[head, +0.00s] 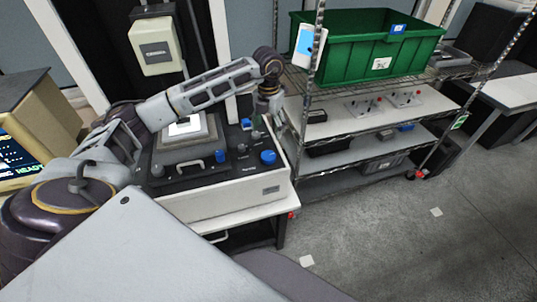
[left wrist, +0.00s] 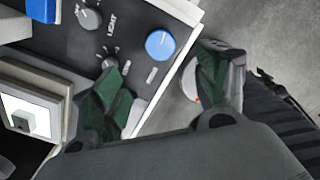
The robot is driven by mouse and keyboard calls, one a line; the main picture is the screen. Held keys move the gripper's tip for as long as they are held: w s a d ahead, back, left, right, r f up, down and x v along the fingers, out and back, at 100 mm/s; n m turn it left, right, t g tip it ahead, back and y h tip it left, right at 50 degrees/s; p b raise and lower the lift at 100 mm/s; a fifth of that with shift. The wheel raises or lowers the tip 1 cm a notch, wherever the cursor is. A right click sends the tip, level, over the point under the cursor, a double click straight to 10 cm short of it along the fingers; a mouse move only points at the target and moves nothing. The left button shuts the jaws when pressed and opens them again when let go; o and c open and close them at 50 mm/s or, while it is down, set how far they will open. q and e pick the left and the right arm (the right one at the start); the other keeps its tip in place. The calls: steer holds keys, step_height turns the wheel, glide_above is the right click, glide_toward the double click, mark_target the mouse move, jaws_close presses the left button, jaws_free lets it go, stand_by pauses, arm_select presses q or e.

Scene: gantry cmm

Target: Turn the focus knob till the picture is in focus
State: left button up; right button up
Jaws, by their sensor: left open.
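The instrument (head: 235,195) has a dark sloped control panel with a large blue knob (head: 268,157) near its front right corner; the knob also shows in the left wrist view (left wrist: 160,44). I cannot read which knob is labelled focus.
A wire shelf rack with a green bin (head: 365,48) stands just right of the instrument. A beige monitor (head: 28,130) with green text is at the left. The floor at right is open.

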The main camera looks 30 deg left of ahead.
mark_target(269, 155)
arm_select(q)
steer(key=shift+f, duration=0.1)
step_height(269, 155, down, 12)
steer(key=p, duration=0.2)
steer(key=shift+p, duration=0.4)
steer(key=shift+f, duration=0.8)
steer(key=shift+c, duration=0.5)
steer(key=c, duration=0.9)
